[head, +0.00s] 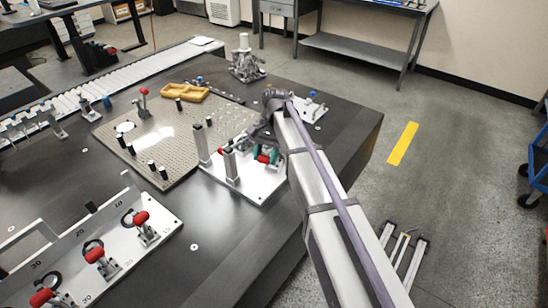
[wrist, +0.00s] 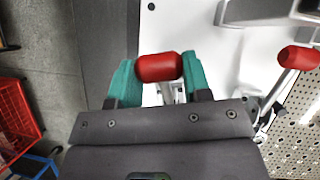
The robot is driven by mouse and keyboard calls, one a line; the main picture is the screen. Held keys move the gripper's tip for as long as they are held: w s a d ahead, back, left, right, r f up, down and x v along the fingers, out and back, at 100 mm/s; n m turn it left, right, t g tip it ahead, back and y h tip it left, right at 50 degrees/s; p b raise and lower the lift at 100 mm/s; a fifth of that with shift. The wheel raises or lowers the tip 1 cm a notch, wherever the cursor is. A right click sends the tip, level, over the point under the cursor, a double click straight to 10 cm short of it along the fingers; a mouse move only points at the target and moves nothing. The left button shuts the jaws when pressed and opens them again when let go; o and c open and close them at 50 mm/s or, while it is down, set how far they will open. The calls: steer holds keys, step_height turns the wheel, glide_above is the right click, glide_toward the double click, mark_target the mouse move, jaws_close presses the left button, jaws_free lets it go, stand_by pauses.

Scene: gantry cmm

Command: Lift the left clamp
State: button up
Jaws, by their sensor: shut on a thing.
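A white fixture plate (head: 254,186) on the dark table carries two upright grey posts and toggle clamps with red handles. My gripper (head: 266,157) is at the right part of this plate, its teal fingers on either side of one red clamp handle. In the wrist view my gripper (wrist: 160,75) is shut on this red handle (wrist: 159,67), with a teal finger at each end. A second red clamp handle (wrist: 300,57) stands apart to the right in the wrist view. It also shows in the head view (head: 221,150), partly hidden behind the posts. The held clamp's base is mostly hidden.
A perforated plate (head: 160,160) with pins and a yellow tray (head: 186,92) lies left of the fixture plate. An angled panel (head: 110,250) with several red-handled clamps is at the lower left. A metal part (head: 246,65) stands behind. The table's right edge is close to my arm.

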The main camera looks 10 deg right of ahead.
steer(key=shift+w+r, duration=0.15)
steer(key=shift+w, duration=0.1)
steer(key=o, duration=1.3)
steer(key=shift+r, duration=0.1)
